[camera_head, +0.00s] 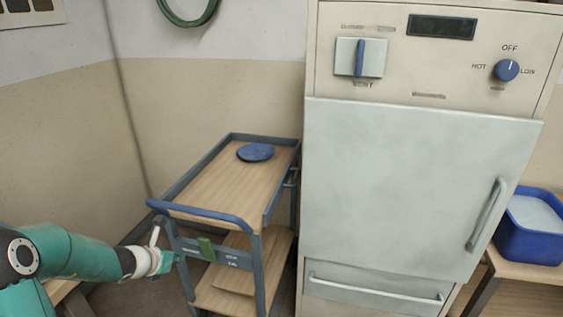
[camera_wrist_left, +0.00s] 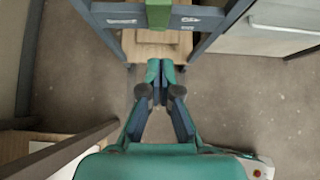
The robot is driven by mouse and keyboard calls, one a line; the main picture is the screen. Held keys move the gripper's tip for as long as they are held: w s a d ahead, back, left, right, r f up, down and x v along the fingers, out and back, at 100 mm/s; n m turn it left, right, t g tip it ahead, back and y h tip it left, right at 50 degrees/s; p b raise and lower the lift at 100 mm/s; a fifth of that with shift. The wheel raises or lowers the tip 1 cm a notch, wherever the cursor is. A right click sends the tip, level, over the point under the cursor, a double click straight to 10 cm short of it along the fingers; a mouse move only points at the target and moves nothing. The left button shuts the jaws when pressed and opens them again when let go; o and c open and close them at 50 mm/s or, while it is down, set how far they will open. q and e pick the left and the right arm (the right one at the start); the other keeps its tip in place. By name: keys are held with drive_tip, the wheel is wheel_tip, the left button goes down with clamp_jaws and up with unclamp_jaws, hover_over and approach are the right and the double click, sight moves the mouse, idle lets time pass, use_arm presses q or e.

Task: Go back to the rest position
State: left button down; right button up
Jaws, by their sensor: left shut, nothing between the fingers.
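My left gripper (camera_head: 168,261) comes in from the left in the head view, beside the near end of the cart (camera_head: 226,212). In the left wrist view its fingertips (camera_wrist_left: 160,72) are together with nothing between them. The gripper points toward the cart's lower part, which shows at the top of that view. My right gripper is in neither view.
A blue round lid (camera_head: 255,152) lies on the cart's top. A green piece (camera_head: 207,249) sits on the cart's front bar. A tall cabinet with a closed door (camera_head: 400,190) stands right of the cart. A blue bucket (camera_head: 532,228) stands on a table at far right.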

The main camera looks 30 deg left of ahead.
use_arm(q)
drive_tip(key=w+d+f+m+g+h+p, duration=0.1)
drive_tip(key=w+d+m+h+p, duration=0.1)
drive_tip(key=d, duration=0.5)
drive_tip(key=w+d+f+m+h+p, duration=0.1)
drive_tip(key=w+d+h+p, duration=0.15)
drive_tip(key=d, duration=0.45)
drive_tip(key=s+d+f+m+g+h+p, duration=0.1)
drive_tip(key=s+d+f+m+g, duration=0.15)
drive_tip(key=d, duration=0.35)
drive_tip(key=s+d+f+m+g+h+p, duration=0.1)
drive_tip(key=d+f+m, duration=0.15)
drive_tip(key=d, duration=0.35)
drive_tip(key=s+d+f+m+g+p, duration=0.2)
drive_tip(key=s+d+m, duration=0.5)
drive_tip(key=m, duration=0.7)
drive_tip(key=s+d+f+m+g+p, duration=0.2)
drive_tip(key=s+d+m, duration=0.5)
drive_tip(key=m, duration=0.7)
drive_tip(key=s+f, duration=0.1)
drive_tip(key=s, duration=0.1)
drive_tip(key=shift+s+d+f, duration=0.3)
drive_tip(key=shift+f, duration=0.1)
drive_tip(key=shift+a+y, duration=0.1)
drive_tip(key=shift+y, duration=0.15)
